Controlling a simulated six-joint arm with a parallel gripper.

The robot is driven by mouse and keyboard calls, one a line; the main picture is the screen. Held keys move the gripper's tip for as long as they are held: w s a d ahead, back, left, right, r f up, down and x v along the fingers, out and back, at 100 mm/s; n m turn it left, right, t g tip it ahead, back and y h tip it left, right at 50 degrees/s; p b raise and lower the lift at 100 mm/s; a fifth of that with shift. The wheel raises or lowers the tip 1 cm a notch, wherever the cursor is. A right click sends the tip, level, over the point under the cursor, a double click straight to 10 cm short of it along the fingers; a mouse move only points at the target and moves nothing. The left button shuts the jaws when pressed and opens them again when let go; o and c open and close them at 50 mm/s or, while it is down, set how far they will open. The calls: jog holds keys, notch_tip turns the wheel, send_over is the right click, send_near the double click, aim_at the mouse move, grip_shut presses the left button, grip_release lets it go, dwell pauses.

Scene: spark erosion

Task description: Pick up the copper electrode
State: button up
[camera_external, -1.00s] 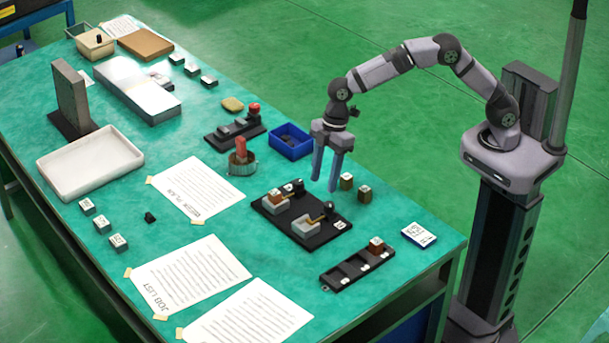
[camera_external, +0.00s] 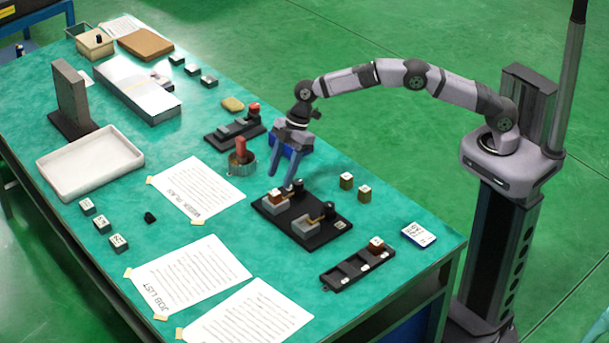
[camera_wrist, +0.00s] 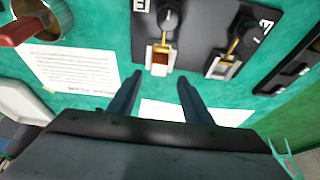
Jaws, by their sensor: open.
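My gripper (camera_external: 281,183) is open and points down above the left end of a black fixture plate (camera_external: 318,237). A small copper-coloured block (camera_external: 275,198) sits in the left grey holder on that plate. In the wrist view the copper-coloured block (camera_wrist: 160,62) lies just beyond the gap between my fingertips (camera_wrist: 160,80), with nothing between the fingers. Another copper-brown block with a pale top (camera_external: 376,243) sits at the right end of a black slotted rack (camera_external: 345,272). I cannot tell for certain which block is the copper electrode.
Black knobs with brass-coloured arms rise beside both holders. A round holder with a reddish upright piece (camera_external: 240,150) stands behind left. A blue bin (camera_external: 290,143) is partly hidden by my gripper. Two small brownish blocks (camera_external: 346,181) stand to the right. Papers (camera_external: 192,270) lie in front.

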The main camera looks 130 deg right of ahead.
aim_at(275, 192)
jog(key=shift+p+x, duration=1.4)
jog(key=shift+x, duration=1.15)
jog(key=shift+d, duration=0.1)
grip_shut()
